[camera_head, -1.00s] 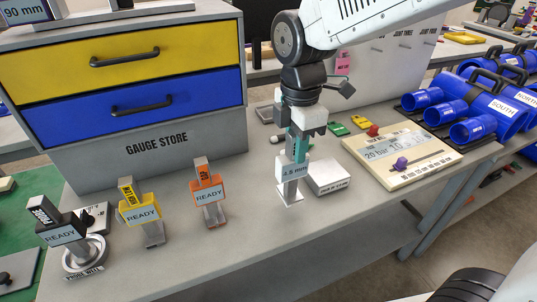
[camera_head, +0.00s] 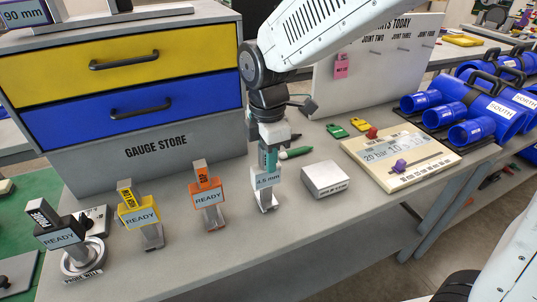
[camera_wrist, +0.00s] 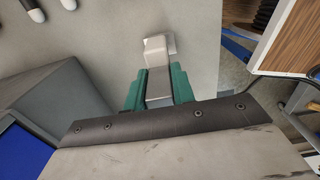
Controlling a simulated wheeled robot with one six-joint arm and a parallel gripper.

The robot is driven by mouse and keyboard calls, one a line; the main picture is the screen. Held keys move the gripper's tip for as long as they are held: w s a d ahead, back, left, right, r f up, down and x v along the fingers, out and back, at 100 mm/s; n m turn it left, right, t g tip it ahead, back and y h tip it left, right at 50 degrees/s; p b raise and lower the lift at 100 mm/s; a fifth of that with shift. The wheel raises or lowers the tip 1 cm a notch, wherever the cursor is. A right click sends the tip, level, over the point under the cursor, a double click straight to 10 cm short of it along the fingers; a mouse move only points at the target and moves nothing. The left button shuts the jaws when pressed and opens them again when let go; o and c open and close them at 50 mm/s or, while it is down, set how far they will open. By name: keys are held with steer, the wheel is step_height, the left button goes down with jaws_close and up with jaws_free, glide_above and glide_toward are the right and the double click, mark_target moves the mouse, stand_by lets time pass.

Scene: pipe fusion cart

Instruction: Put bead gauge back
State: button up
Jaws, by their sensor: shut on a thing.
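My gripper (camera_head: 268,158) is shut on a white bead gauge (camera_head: 266,180) with a metal shank and a label ending in "mm". The gauge is upright, its metal foot (camera_head: 268,204) at or just above the grey bench; I cannot tell whether it touches. The fingers hide part of the gauge.
On the left stand an orange tool (camera_head: 207,195), a yellow tool (camera_head: 139,213) and a black tool (camera_head: 60,236). The gauge store (camera_head: 160,150) rises behind. The front bench is clear.

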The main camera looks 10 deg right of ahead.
steer(key=o, duration=0.9)
steer(key=shift+f, duration=0.1)
step_height(320, 180, up, 12)
steer(key=shift+r, duration=0.2)
steer(key=s+d+f+m, duration=0.1)
steer(key=s+d+m, duration=0.5)
steer(key=d+m, duration=0.1)
steer(key=s+d+f+m, duration=0.1)
steer(key=s+d+m, duration=0.5)
steer(key=s+m, duration=0.1)
steer(key=s+d+f+m+t, duration=0.1)
steer(key=s+d+f+m, duration=0.1)
steer(key=s+d+m, duration=0.4)
steer(key=shift+s+d+m, duration=0.3)
steer(key=shift+d+m, duration=0.3)
steer(key=shift+d, duration=0.25)
